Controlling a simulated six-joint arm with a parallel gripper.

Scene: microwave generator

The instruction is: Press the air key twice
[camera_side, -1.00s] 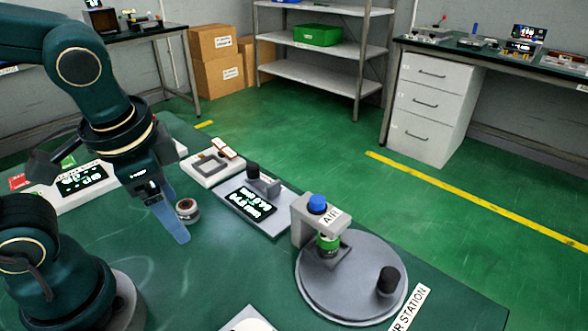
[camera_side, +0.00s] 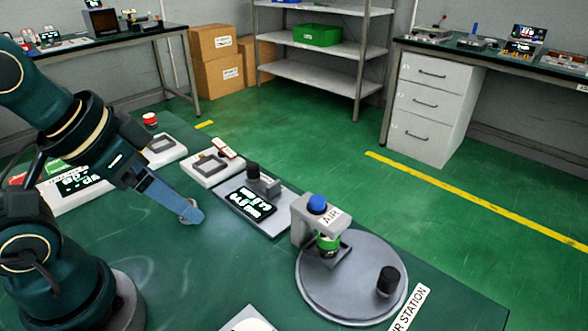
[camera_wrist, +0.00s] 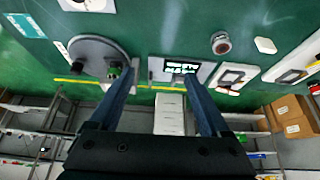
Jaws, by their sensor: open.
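The air key is a blue round button (camera_side: 317,204) on top of a grey bracket with a white AIR label (camera_side: 330,216). The bracket stands on a round grey station plate (camera_side: 345,300), with a green-banded part under it and a black knob (camera_side: 388,281) on the plate. My gripper (camera_side: 197,215) is at the left, pointing down and right, well apart from the blue key. In the wrist view my gripper's two fingers (camera_wrist: 162,92) are spread with nothing between them. The round station (camera_wrist: 92,45) shows there at the upper left; the blue key is hard to make out.
A grey panel with a lit display (camera_side: 244,203) and black knob lies between my gripper and the station. White modules (camera_side: 210,167) sit behind it. A small round part (camera_side: 187,208) is partly hidden by my fingers.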

